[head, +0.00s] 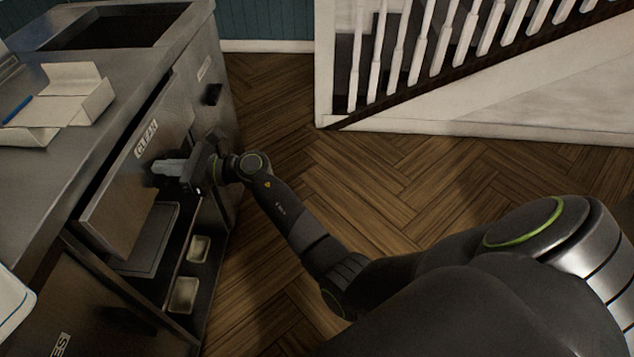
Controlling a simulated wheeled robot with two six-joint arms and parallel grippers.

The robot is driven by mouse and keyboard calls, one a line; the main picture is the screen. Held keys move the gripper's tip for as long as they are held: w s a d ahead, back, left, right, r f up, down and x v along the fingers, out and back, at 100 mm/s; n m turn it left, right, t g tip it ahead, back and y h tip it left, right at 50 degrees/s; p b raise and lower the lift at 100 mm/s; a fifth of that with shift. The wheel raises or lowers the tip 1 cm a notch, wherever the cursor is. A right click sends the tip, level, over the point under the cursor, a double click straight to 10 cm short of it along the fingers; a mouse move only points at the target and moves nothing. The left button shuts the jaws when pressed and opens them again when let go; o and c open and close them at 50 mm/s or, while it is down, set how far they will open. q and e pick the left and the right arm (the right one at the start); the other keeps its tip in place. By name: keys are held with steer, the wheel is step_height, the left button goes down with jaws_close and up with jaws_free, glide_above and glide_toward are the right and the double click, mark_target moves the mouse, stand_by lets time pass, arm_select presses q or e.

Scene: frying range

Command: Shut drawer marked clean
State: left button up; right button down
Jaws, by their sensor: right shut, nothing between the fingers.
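The drawer marked CLEAN (128,192) is in the left of the head view, set in a grey metal counter unit. Its front stands out from the unit, with a dark gap behind its top edge, so it is partly open. My right gripper (160,170) is shut and empty, at the drawer front just below the CLEAN label (146,138). I cannot tell whether the fingers touch the front. The drawer's handle is not clearly visible and may be hidden by the gripper. My left gripper is not in view.
Above the drawer is a metal countertop (120,50) with an open carton (78,95) and a blue pen-like item (16,110). Below are small trays (184,295) in an open lower space. Another front with a dark handle (212,94) lies beyond. Wooden floor (370,180) is clear toward the stair railing.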

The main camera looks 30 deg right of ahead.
mark_target(149, 164)
steer(key=b+x, duration=0.1)
steer(key=x, duration=0.3)
steer(key=shift+s, duration=0.1)
steer(key=shift+a, duration=0.15)
steer(key=shift+r, duration=0.25)
steer(key=shift+r, duration=0.1)
